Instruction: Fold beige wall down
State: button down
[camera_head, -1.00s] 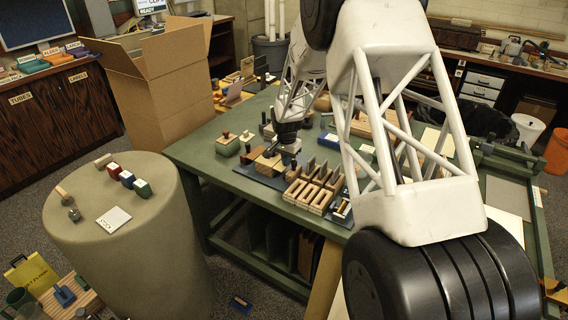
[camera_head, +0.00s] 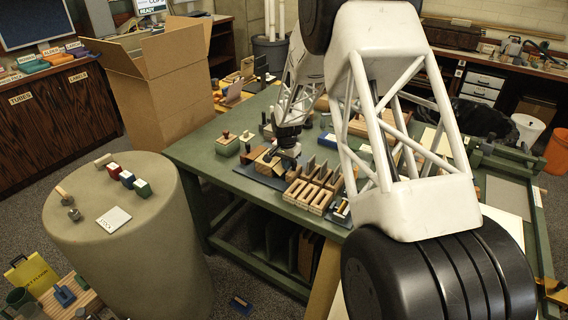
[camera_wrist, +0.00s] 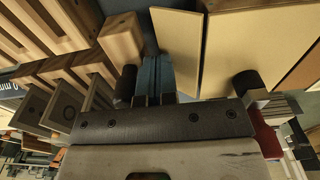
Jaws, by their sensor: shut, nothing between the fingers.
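My gripper (camera_wrist: 158,78) shows in the wrist view as two blue-grey fingers close together with no gap holding anything. In the head view my gripper (camera_head: 287,150) is low over the green table, beside a small tan box (camera_head: 267,162). In the wrist view a narrow beige panel (camera_wrist: 178,40) stands just right of the fingers, and a wider beige panel (camera_wrist: 243,45) lies further right. I cannot tell which is the beige wall, or whether the fingers touch the narrow panel. In the head view the arm and gripper partly hide the box's far side.
Wooden slotted racks (camera_head: 312,195) stand right of the box and also fill the wrist view's upper left (camera_wrist: 50,35). A dark blue mat (camera_head: 250,177) lies under the box. Small stamped blocks (camera_head: 227,146) stand left on the green table. A large cardboard box (camera_head: 160,85) stands behind.

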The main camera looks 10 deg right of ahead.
jog(key=shift+f, duration=0.95)
dwell(0.9)
jog(key=shift+r, duration=2.55)
